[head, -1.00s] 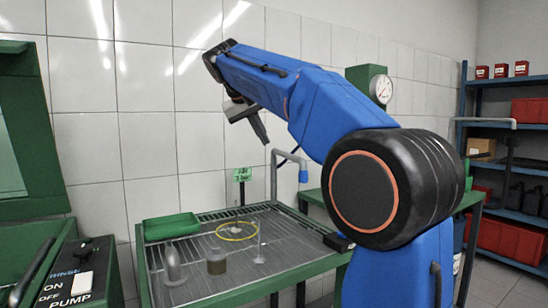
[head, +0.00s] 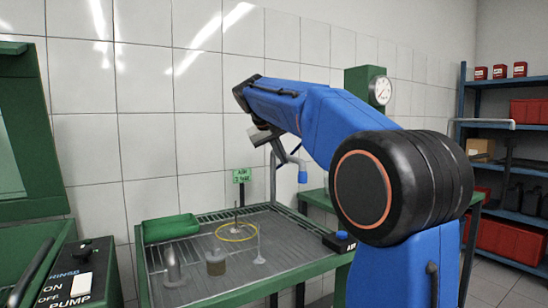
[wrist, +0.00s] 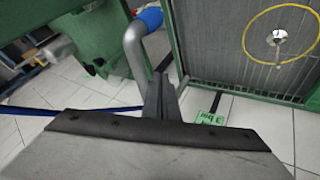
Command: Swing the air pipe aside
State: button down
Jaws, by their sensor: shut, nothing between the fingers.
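The air pipe (head: 273,182) is a grey bent tube that rises behind the green-framed tray table and ends in a blue nozzle (head: 303,174) on the right. Its bend is partly hidden behind my gripper (head: 279,152) in the head view. My gripper is shut and empty, pointing down at the top of the pipe. In the wrist view the shut fingers (wrist: 160,97) are just right of the grey pipe (wrist: 135,48), whose blue nozzle (wrist: 150,18) is at the top. I cannot tell whether they touch it.
A pump switch box (head: 75,275) is at left, a gauge post (head: 380,90) at right.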

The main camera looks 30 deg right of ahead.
jog(key=shift+s+d+r, duration=0.1)
jog(key=shift+d, duration=0.3)
jog(key=shift+n+t+y, duration=0.3)
jog(key=shift+n+t, duration=0.2)
jog(key=shift+n, duration=0.1)
jog(key=shift+s+d, duration=0.2)
jog(key=shift+d, duration=0.7)
jog(key=shift+s+d, duration=0.2)
jog(key=shift+d, duration=0.7)
jog(key=shift+s+d, duration=0.2)
jog(key=shift+d, duration=0.7)
